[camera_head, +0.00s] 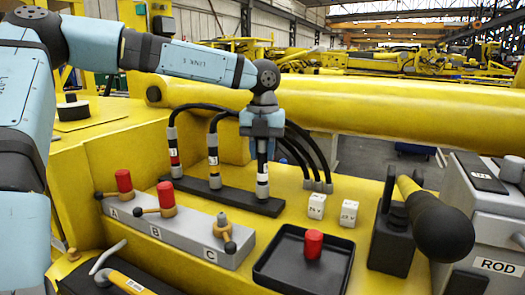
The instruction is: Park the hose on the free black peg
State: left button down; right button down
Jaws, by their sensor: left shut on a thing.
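My left gripper (262,132) is shut on a black hose and points straight down above the right end of the black peg rail (233,198). The held hose (263,172) hangs upright below the fingers, with a white-banded lower end. That end reaches down to the rail's right end; I cannot tell whether it sits over a peg or just in front of it, and no bare peg shows there. Two other banded hoses, one with a red band (174,157) and one with white bands (213,157), stand upright on the rail to the left. My right gripper is not in view.
A grey valve block (185,233) with red-capped levers stands in front of the rail. A black tray (275,268) holds a red cap (313,243). Two white tagged blocks (317,206) lie right of the rail. A large black knob (443,228) and grey ROD box (490,225) fill the right.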

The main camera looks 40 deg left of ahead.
pick_arm(q)
jog(key=shift+f, duration=0.3)
jog(key=c, duration=0.8)
grip_release()
notch_tip(320, 180, up, 14)
jog(key=shift+f+b, duration=0.1)
jog(key=shift+b, duration=1.15)
